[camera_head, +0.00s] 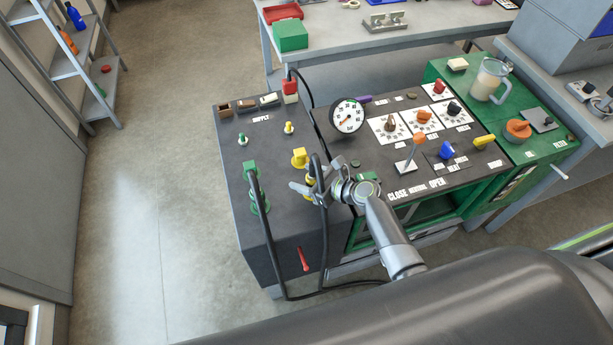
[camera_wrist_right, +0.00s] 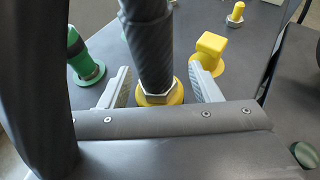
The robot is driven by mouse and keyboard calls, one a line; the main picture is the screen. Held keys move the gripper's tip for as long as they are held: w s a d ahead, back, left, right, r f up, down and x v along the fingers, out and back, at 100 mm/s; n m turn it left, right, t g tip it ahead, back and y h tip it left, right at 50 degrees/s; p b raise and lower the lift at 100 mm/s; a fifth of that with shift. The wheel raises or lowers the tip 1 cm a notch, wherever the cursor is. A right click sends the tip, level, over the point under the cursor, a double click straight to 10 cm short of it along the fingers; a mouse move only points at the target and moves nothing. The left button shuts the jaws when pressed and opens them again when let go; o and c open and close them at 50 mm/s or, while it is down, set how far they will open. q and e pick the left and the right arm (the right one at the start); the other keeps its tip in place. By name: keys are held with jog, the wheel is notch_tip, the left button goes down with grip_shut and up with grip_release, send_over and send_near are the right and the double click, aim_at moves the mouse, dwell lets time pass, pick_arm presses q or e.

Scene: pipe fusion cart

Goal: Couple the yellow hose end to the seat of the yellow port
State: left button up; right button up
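The yellow hose end (camera_wrist_right: 158,90) is at the bottom of a thick black hose (camera_wrist_right: 148,45), with a pale hex collar at a round yellow flange (camera_wrist_right: 172,98). It looks upright on the yellow port's seat, but I cannot tell whether it is fully seated. Yellow also shows beside the gripper in the head view (camera_head: 309,180). My right gripper (camera_wrist_right: 161,88) is open, one finger on each side of the hose with visible gaps; it also shows over the cart in the head view (camera_head: 313,188). My left gripper is not in view.
A yellow block-shaped fitting (camera_wrist_right: 210,45) stands close behind the right finger. A green fitting (camera_wrist_right: 78,48) stands to the left. The gauge (camera_head: 348,115) and control panel (camera_head: 440,165) lie to the right. Black hoses hang over the cart's front. Floor is clear at left.

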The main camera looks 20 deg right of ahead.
dwell(0.3)
jog(key=b+v, duration=0.1)
jog(key=v, duration=1.6)
jog(key=shift+d+r, duration=0.2)
jog(key=shift+s, duration=0.1)
